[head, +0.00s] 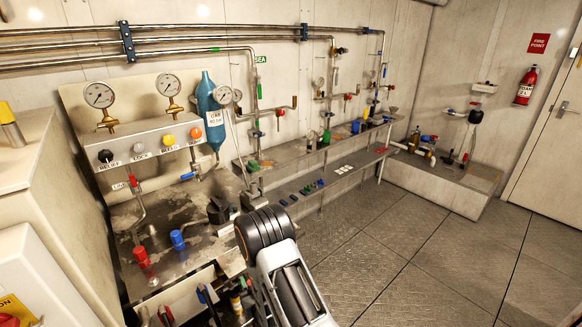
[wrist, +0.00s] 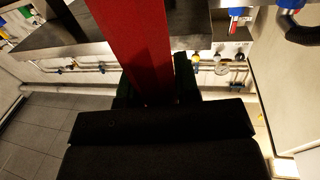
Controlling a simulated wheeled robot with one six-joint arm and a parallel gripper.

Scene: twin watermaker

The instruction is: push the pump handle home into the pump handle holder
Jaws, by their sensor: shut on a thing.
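In the wrist view my gripper (wrist: 152,98) is shut on a long red bar (wrist: 135,45), which I take to be the pump handle. The bar runs from between the dark fingers up out of the top of the picture. Its far end is not in view, and the gripper body hides its near end. In the head view my arm covers the lower middle, and I cannot make out the fingers or the held bar there. I cannot pick out the pump handle holder for certain in either view.
A metal bench with a red valve (head: 141,257) and a blue valve (head: 178,240) lies left of my arm. Behind it are a gauge panel (head: 150,140) and a blue cylinder (head: 208,105). A low shelf (head: 330,180) runs along the wall. The floor at right is clear.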

